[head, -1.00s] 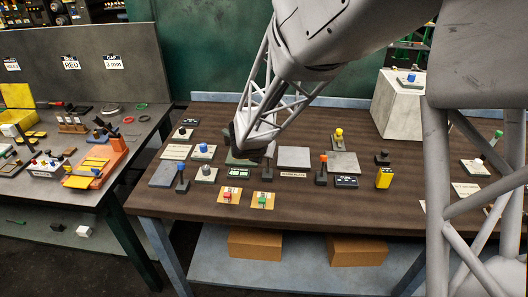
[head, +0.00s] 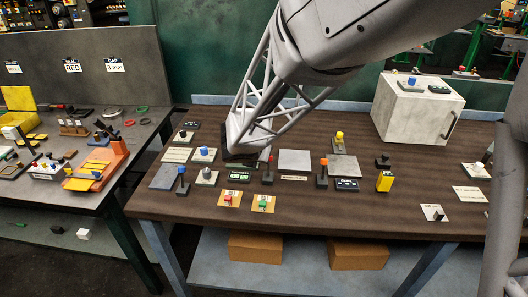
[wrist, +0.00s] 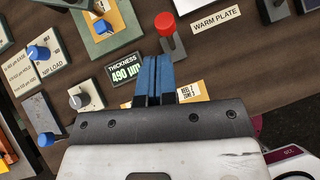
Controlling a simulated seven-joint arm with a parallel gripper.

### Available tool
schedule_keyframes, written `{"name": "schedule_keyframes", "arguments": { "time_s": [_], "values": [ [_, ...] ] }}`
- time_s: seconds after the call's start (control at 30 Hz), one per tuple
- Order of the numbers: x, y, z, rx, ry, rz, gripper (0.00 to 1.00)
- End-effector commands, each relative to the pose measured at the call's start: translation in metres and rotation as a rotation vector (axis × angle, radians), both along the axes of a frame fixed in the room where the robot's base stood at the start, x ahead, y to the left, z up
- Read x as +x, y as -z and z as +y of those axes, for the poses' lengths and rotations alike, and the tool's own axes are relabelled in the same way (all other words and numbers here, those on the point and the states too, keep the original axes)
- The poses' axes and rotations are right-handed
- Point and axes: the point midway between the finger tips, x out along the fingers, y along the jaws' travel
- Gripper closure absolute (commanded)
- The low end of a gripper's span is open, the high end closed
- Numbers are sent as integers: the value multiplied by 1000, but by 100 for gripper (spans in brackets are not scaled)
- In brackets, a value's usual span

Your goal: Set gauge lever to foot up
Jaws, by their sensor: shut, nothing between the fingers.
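A lever with a red knob (wrist: 165,22) stands on a dark base beside the thickness display (wrist: 126,70), which reads 490 µm. I see no label naming it the gauge lever. Its post also shows in the head view (head: 268,174). The gauge with a green base (wrist: 108,28) lies above the display in the wrist view, partly cut off by the frame edge. In the head view my gripper hides most of it. My gripper (wrist: 158,60) has its blue fingers shut and empty, below the red-knobbed lever and right of the display in the wrist view. No contact with the lever is visible.
A blue-knobbed lever (head: 182,178) and a grey dial (head: 206,176) stand left of the display. An orange-knobbed lever (head: 322,170) stands to the right. Two yellow button plates (head: 229,200) lie in front.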

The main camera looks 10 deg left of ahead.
Motion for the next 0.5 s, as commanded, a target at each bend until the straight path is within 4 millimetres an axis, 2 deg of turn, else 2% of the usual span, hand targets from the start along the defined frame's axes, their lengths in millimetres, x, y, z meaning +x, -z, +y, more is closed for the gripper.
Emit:
{"name": "schedule_keyframes", "arguments": {
  "time_s": [0.03, 0.2, 0.5],
  "values": [
    [-4, -10, 2, 2, -1, -2, 100],
    [-15, -37, 8, 2, -1, -3, 100],
    [-28, -70, 14, 0, -1, -1, 100]
  ]
}}
